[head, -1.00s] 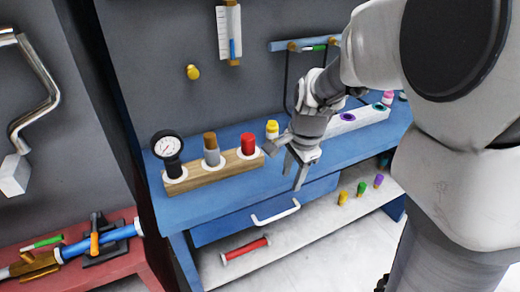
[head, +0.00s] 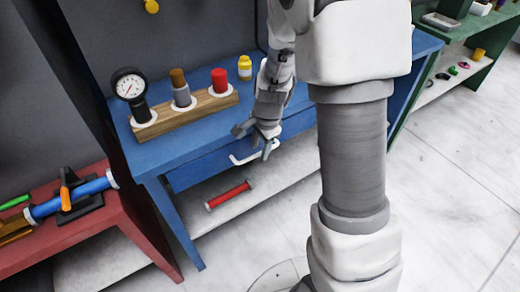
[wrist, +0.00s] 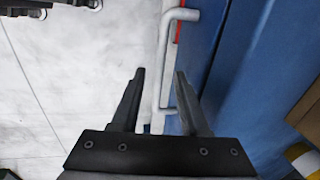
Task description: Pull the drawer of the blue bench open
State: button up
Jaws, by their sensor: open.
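The blue bench (head: 160,155) stands in the middle left of the head view. Its blue drawer (head: 188,175) is under the top, and its front looks about flush with the frame. A white bar handle (head: 242,159) is on the drawer front; it also shows in the wrist view (wrist: 163,75), running up between my fingertips. My gripper (head: 262,150) is open at the handle's right part in the head view. In the wrist view my gripper (wrist: 158,75) has one finger on each side of the handle line, with gaps showing. I cannot tell whether either finger touches it.
A wooden block (head: 190,113) holding a gauge (head: 130,88) and cylinders stands on the bench top. A red-and-white rod (head: 228,194) lies on the lower shelf. A red bench (head: 100,225) is at left, a green bench (head: 445,55) at far right. The floor in front is open.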

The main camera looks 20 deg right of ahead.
jog(key=shift+f, duration=0.15)
jog(key=shift+c, duration=0.2)
grip_shut()
dwell(1.2)
